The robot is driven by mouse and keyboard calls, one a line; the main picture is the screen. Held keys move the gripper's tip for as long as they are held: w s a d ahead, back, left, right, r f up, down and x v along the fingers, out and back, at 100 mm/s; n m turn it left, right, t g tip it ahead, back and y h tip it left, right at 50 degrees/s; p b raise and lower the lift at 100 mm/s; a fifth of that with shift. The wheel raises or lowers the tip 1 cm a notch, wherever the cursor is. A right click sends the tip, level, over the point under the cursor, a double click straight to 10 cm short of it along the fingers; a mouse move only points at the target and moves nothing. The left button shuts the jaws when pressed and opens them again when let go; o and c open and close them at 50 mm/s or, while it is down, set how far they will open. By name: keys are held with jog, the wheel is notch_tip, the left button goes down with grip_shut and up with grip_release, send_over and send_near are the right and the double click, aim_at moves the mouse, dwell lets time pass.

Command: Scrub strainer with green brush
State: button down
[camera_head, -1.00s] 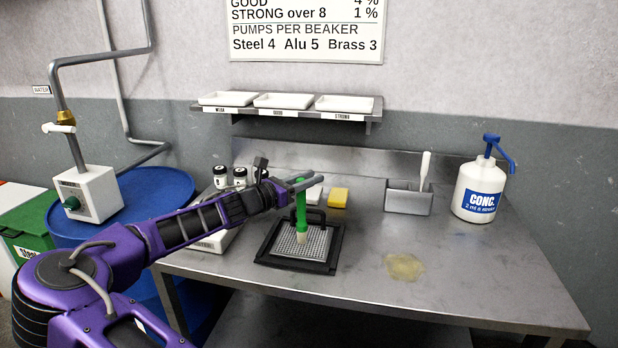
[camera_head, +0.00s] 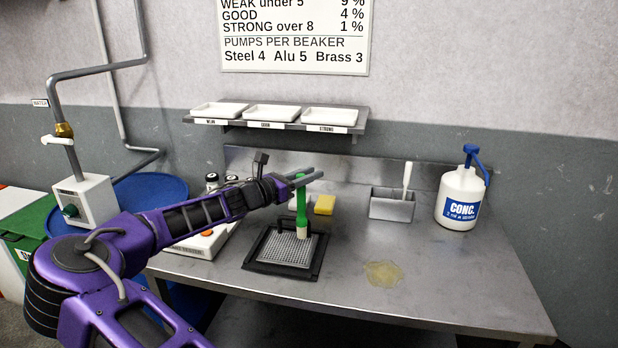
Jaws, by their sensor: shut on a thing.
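The strainer (camera_head: 283,251) is a grey mesh panel in a black frame with a handle, lying flat on the steel bench. The green brush (camera_head: 301,208) stands nearly upright with its pale bristle end (camera_head: 302,233) down over the right part of the mesh, close to the frame's right side. Whether the bristles touch the mesh is hard to tell. My gripper (camera_head: 306,178) is shut on the top of the green brush, reaching in from the left above the strainer.
A yellow sponge (camera_head: 325,204) lies behind the strainer. A grey holder (camera_head: 391,206) with a white-handled tool and a white CONC. pump bottle (camera_head: 460,197) stand right. A yellowish puddle (camera_head: 383,274) lies right of the strainer. A white device (camera_head: 203,241) sits left. The front right bench is clear.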

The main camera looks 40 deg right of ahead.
jog(key=shift+r, duration=1.55)
